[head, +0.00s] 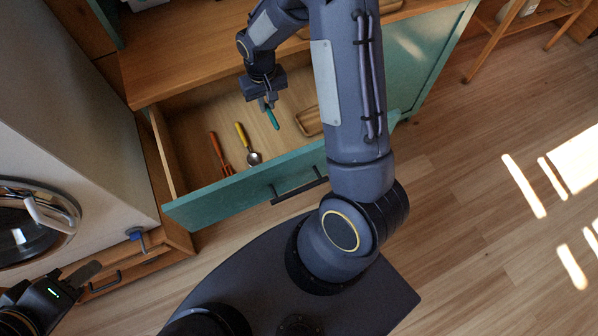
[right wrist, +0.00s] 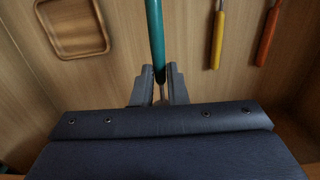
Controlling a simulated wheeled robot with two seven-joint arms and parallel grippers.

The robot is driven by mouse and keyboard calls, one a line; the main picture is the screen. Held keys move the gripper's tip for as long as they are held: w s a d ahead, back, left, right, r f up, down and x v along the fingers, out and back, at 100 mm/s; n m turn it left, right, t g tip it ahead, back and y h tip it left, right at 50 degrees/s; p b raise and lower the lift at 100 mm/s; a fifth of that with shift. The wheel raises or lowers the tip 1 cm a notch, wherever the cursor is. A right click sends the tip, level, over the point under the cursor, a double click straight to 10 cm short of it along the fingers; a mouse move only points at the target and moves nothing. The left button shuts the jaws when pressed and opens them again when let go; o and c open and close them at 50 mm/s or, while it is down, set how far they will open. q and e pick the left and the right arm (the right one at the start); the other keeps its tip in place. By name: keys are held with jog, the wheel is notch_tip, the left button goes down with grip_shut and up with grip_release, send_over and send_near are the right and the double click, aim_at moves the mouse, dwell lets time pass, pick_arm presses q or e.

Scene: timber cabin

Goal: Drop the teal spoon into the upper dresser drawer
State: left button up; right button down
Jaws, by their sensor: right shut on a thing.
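The teal spoon (head: 272,118) is held by my right gripper (head: 266,103) above the inside of the open upper dresser drawer (head: 235,196). In the right wrist view the teal handle (right wrist: 154,40) sits between the two fingers of the right gripper (right wrist: 158,90), which are shut on it. The spoon's bowl is hidden. The drawer is pulled out, with a teal front and a dark handle (head: 300,186). My left gripper (head: 75,280) is low at the left, away from the drawer; its jaws are not clear.
In the drawer lie a yellow-handled spoon (head: 243,137), an orange-handled utensil (head: 217,150) and a small wooden tray (head: 309,121). A white front-loading machine (head: 60,130) stands left of the drawer. Wooden floor is open at the right.

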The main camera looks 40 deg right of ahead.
jog(key=c, duration=1.4)
grip_release()
jog(key=shift+o, duration=0.2)
jog(key=shift+r, duration=0.1)
notch_tip(320, 180, up, 7)
jog(key=shift+r, duration=0.35)
